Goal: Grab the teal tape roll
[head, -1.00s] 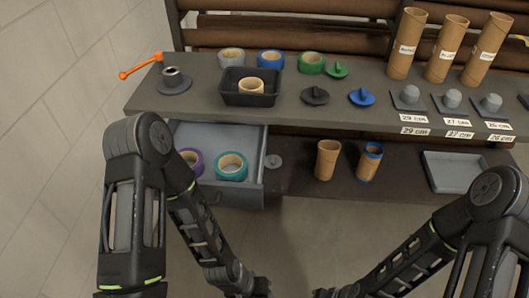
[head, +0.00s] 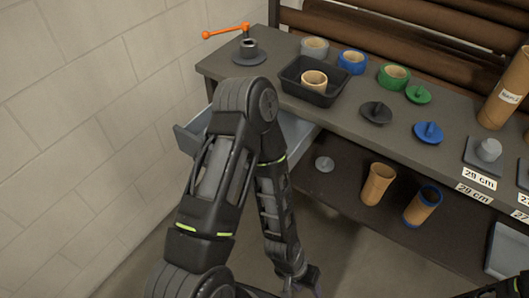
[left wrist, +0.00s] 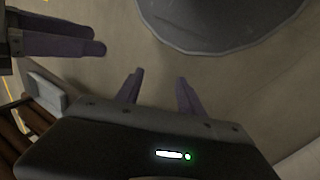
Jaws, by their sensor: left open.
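The teal tape roll is not visible now; my left arm covers most of the open grey drawer (head: 187,140) in the head view. My left gripper is low, at the bottom edge of the head view, in front of the shelf and away from the drawer. In the left wrist view its two purple fingers (left wrist: 158,90) are apart with nothing between them, over bare floor. Other purple fingers (left wrist: 70,37) at the upper left of that view look like my right gripper's; their opening is unclear.
The bench top holds grey (head: 315,48), blue (head: 351,62) and green (head: 394,76) tape rolls and a black tray (head: 310,92) with a tan roll. Cardboard tubes (head: 378,184) stand on the lower shelf.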

